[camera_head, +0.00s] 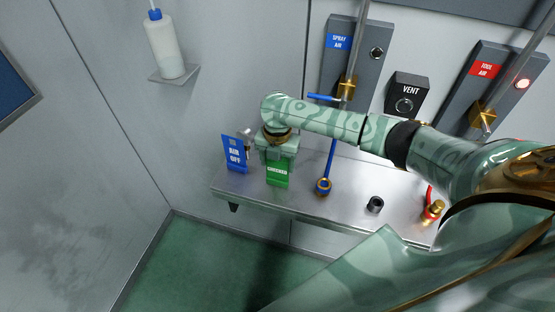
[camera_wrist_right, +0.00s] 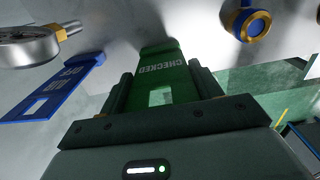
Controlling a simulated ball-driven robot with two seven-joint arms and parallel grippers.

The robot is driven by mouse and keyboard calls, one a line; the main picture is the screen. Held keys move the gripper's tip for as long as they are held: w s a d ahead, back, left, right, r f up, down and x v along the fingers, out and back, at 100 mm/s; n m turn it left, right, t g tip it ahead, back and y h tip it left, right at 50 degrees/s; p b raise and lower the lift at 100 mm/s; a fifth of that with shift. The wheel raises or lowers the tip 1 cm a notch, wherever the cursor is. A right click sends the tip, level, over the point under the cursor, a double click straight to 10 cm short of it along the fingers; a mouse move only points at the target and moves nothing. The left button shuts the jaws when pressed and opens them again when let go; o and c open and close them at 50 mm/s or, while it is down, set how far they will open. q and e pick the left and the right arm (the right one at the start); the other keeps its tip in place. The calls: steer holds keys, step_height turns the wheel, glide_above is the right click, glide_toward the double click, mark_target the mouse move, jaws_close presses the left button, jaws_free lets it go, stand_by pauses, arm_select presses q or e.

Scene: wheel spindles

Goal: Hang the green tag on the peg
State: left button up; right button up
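The green tag (camera_head: 278,174), marked CHECKED, is held by my right gripper (camera_head: 277,152) above the back left part of the metal shelf. In the right wrist view the green tag (camera_wrist_right: 165,72) lies between the two fingers of my right gripper (camera_wrist_right: 162,84), which look closed on its side edges. A rectangular slot shows in the tag near the palm. A blue tag (camera_head: 235,154), marked AIR OFF, is just left of the gripper; it also shows in the right wrist view (camera_wrist_right: 55,92). I cannot make out the peg clearly. My left gripper is not in view.
The metal shelf (camera_head: 345,205) carries a black ring-like part (camera_head: 375,204) and a brass fitting (camera_head: 432,211). A blue hose (camera_head: 331,160) ends in a brass-and-blue fitting (camera_head: 323,186). A small metal part (camera_head: 246,139) is beside the blue tag. A white bottle (camera_head: 164,45) stands on a wall bracket.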

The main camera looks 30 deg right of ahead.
mark_target(278, 178)
steer(key=o, duration=0.4)
steer(key=shift+c, duration=0.2)
steer(key=shift+f+b, duration=0.15)
steer(key=shift+b, duration=0.55)
step_height(278, 178, up, 17)
steer(key=p, duration=0.3)
steer(key=shift+w+d, duration=0.15)
steer(key=shift+f, duration=0.15)
